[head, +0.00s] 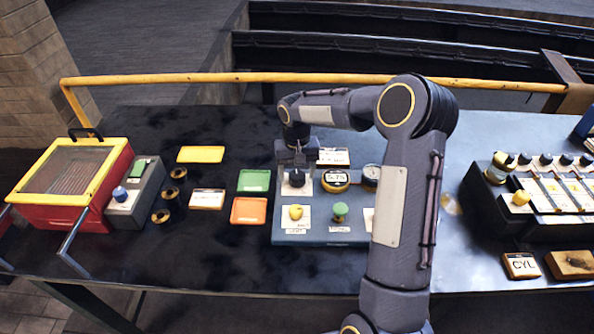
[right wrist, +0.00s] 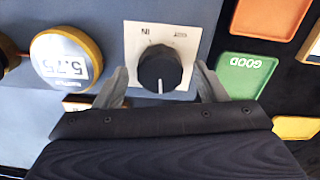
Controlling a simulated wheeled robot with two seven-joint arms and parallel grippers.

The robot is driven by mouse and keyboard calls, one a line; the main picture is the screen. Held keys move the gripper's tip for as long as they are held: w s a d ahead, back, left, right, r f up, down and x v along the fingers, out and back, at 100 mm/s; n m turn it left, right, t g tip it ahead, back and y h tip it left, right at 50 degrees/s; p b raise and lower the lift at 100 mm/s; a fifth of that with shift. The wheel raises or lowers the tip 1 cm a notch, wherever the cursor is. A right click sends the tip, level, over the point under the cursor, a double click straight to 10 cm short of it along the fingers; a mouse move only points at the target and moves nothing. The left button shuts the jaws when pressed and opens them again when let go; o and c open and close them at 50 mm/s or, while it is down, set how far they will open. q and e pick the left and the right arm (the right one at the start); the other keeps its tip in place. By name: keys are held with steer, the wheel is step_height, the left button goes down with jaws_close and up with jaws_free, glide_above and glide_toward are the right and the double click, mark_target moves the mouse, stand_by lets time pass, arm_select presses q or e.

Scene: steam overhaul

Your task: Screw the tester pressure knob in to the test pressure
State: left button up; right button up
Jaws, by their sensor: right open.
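The tester (head: 330,236) is a blue-grey panel at the middle of the bench. Its black pressure knob (right wrist: 160,68) sits on a white plate marked "IN", with a white pointer line toward the bottom of the right wrist view. The knob also shows in the head view (head: 297,178). My right gripper (right wrist: 164,92) is open, with one finger on each side of the knob and visible gaps to it. In the head view the right gripper (head: 296,165) is over the knob. A round display (right wrist: 66,60) with a yellow rim reads 5.75. My left gripper is not in view.
A yellow knob (head: 296,212) and a green knob (head: 340,210) sit on the tester's front. A dial gauge (head: 371,174) is close to my right arm. Green (head: 254,181) and orange (head: 249,211) trays lie left of the tester. A red box (head: 75,172) stands far left.

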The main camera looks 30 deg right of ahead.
mark_target(297, 174)
steer(key=shift+c, duration=0.4)
steer(key=c, duration=0.9)
steer(key=shift+f+m+b, duration=0.15)
steer(key=shift+m+b, duration=0.4)
steer(key=shift+m, duration=0.15)
steer(key=o, duration=1)
step_height(297, 174, up, 8)
steer(key=shift+f, duration=0.2)
steer(key=shift+r, duration=0.25)
